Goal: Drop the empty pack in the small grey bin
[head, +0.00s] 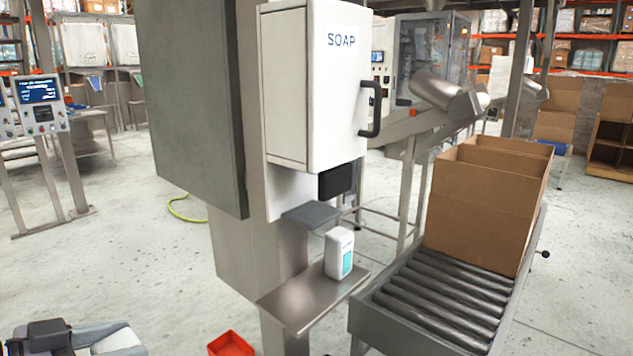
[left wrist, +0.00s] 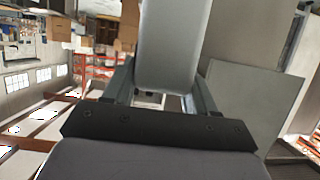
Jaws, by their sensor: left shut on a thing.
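A smooth pale grey pack (left wrist: 172,45) is held between the two fingers of my left gripper (left wrist: 162,88) in the left wrist view. The gripper is shut on it; the pack's far end runs out of the top of the picture, and no label shows. In the head view a part of my left arm shows at the bottom left corner, but the held pack cannot be made out there. Another white pack (head: 339,252) with a teal label stands upright on a steel shelf (head: 300,300), apart from my gripper. I cannot make out a small grey bin. My right gripper is out of view.
A white soap cabinet (head: 311,90) hangs on the steel column above a small grey drip tray (head: 310,215). A red bin (head: 232,344) is low at the bottom edge. A roller conveyor (head: 440,305) carries open cardboard boxes (head: 475,210). Open floor lies left of the column.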

